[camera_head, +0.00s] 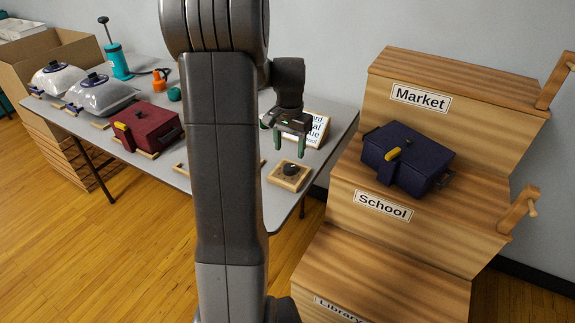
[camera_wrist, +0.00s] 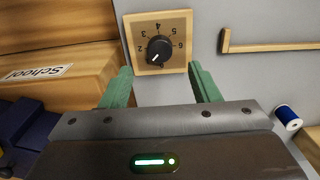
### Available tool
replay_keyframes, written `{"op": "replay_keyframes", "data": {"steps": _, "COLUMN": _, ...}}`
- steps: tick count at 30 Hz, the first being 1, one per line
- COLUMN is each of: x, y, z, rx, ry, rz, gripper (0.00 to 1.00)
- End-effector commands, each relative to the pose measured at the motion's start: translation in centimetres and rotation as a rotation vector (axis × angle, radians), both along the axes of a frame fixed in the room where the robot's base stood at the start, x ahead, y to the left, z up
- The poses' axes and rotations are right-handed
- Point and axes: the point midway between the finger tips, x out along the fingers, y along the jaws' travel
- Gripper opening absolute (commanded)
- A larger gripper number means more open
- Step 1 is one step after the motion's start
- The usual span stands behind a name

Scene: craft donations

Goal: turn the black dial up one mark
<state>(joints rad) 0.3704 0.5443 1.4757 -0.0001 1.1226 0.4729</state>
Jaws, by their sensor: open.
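The black dial (camera_head: 291,169) sits on a square wooden plate (camera_head: 280,180) near the front right corner of the grey table. In the wrist view the dial (camera_wrist: 160,49) has the marks 2 to 6 around it. Its white pointer line points to the lower left, below the 2; I cannot read a number there. My gripper (camera_head: 289,152) is open and empty, fingers down, above the dial. In the wrist view its green fingers (camera_wrist: 160,72) are spread to either side of the plate's lower part, with the dial beyond them and not touched.
A small sign (camera_head: 318,127) stands behind the dial. A wooden rail (camera_wrist: 270,47) and a blue spool (camera_wrist: 287,116) lie near it. A red case (camera_head: 150,128) is further left on the table (camera_head: 215,140). Wooden steps (camera_head: 400,255) with a dark blue case (camera_head: 412,153) rise to the right.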

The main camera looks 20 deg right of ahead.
Motion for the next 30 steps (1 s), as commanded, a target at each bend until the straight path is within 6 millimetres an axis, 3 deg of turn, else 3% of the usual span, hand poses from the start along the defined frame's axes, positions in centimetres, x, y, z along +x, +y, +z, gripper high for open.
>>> {"op": "replay_keyframes", "data": {"steps": 3, "x": -0.1, "y": 0.0, "z": -2.8, "rx": 0.002, "ry": 0.004, "rz": 0.0, "gripper": 0.56}}
{"op": "replay_keyframes", "data": {"steps": 9, "x": 0.0, "y": 0.0, "z": -5.6, "rx": 0.0, "ry": 0.001, "rz": 0.001, "gripper": 0.56}}
{"op": "replay_keyframes", "data": {"steps": 15, "x": 0.0, "y": 0.0, "z": -6.7, "rx": 0.0, "ry": 0.0, "rz": 0.0, "gripper": 0.56}}
{"op": "replay_keyframes", "data": {"steps": 23, "x": 0.0, "y": 0.0, "z": -6.8, "rx": 0.0, "ry": -0.001, "rz": 0.0, "gripper": 0.56}}
{"op": "replay_keyframes", "data": {"steps": 30, "x": 0.0, "y": 0.0, "z": -6.7, "rx": -0.001, "ry": -0.001, "rz": 0.001, "gripper": 0.11}}
